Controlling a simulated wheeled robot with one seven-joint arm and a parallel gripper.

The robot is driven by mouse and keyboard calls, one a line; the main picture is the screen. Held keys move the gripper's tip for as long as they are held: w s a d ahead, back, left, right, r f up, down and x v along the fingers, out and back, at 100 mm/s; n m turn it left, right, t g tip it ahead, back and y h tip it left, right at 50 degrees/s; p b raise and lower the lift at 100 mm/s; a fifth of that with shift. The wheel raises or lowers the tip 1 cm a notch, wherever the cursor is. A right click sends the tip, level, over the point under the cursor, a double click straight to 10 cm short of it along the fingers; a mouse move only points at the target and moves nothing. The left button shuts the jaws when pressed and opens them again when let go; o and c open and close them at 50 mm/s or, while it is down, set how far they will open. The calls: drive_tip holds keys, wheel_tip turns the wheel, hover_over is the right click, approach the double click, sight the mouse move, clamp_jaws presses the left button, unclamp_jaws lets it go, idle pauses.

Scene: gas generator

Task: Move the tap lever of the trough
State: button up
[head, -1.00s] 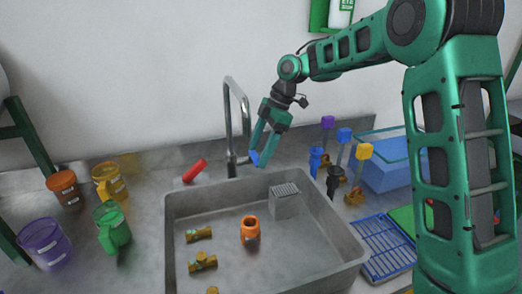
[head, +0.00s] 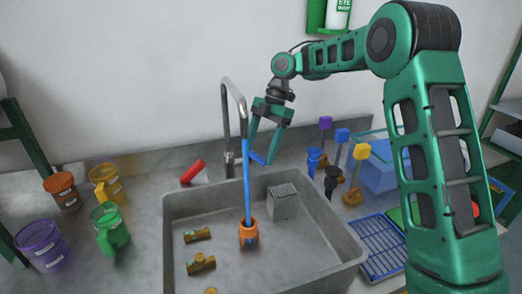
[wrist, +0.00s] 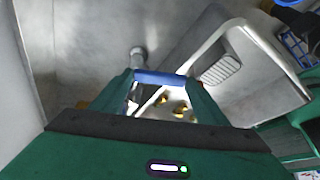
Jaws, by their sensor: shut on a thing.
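The trough (head: 180,245) is a grey sink with a tall curved tap (head: 227,125) behind it. The blue tap lever (head: 257,158) is to the right of the tap's base, and the red lever (head: 192,172) is to its left. My gripper (head: 260,152) reaches down behind the trough and is shut on the blue lever. In the wrist view, the blue lever (wrist: 160,77) spans between my fingertips (wrist: 160,82).
Brass fittings (head: 200,262) and a grey block (head: 284,203) are in the trough. Colored mugs and tubs (head: 110,228) stand left. Valves with purple, blue and yellow tops (head: 342,135), a blue bin (head: 385,177) and a blue rack (head: 382,245) are at right.

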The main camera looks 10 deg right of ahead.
drive_tip(key=shift+w+d+r+n+h, duration=0.1)
drive_tip(key=shift+w+r+n+h, duration=0.15)
drive_tip(key=shift+w+n, duration=0.55)
drive_tip(key=shift+s+n, duration=0.2)
drive_tip(key=shift+n, duration=0.1)
drive_tip(key=o, duration=1.5)
drive_tip(key=shift+f, duration=0.1)
drive_tip(key=shift+s, duration=0.1)
drive_tip(key=shift+g, duration=0.3)
drive_tip(key=v, duration=1)
drive_tip(key=shift+r, duration=0.35)
